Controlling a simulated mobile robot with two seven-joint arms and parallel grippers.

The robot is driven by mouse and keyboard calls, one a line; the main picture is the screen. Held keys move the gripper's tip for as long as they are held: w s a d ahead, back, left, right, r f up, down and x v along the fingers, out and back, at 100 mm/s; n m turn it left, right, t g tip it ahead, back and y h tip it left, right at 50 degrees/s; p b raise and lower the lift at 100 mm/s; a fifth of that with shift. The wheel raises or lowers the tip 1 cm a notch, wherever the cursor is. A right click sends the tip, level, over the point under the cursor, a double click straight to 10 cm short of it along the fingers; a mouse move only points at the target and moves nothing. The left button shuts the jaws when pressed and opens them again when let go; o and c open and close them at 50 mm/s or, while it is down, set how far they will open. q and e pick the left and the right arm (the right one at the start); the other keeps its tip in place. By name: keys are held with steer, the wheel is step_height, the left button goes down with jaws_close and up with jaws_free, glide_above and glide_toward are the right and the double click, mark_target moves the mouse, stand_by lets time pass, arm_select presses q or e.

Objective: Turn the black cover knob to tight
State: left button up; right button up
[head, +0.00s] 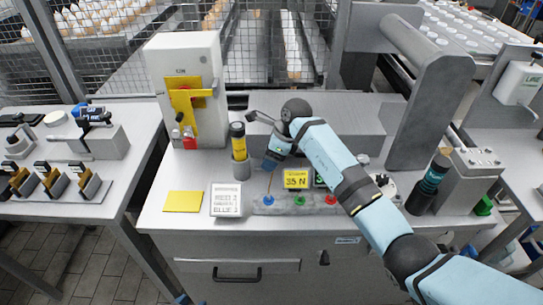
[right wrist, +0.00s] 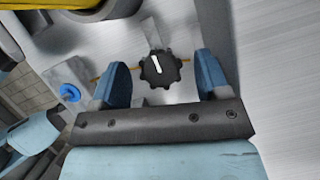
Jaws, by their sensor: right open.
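The black knob (right wrist: 159,70) has a scalloped edge and a white pointer line, which points up and slightly left in the right wrist view. My right gripper (right wrist: 161,60) is open, with one blue finger on each side of the knob and visible gaps between. In the head view my right gripper (head: 275,157) is over the middle of the bench, and the hand and arm hide the knob. I cannot read any tight marking near the knob. My left gripper is not in view.
A yellow-and-black cylinder (head: 238,141) stands in a holder left of my right gripper. A yellow "35 N" sign (head: 296,178) and a strip with coloured buttons (head: 262,207) are in front. A white machine (head: 188,75) stands at the back left. A yellow pad (head: 183,201) lies front left.

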steer(key=shift+f, duration=0.1)
steer(key=c, duration=0.9)
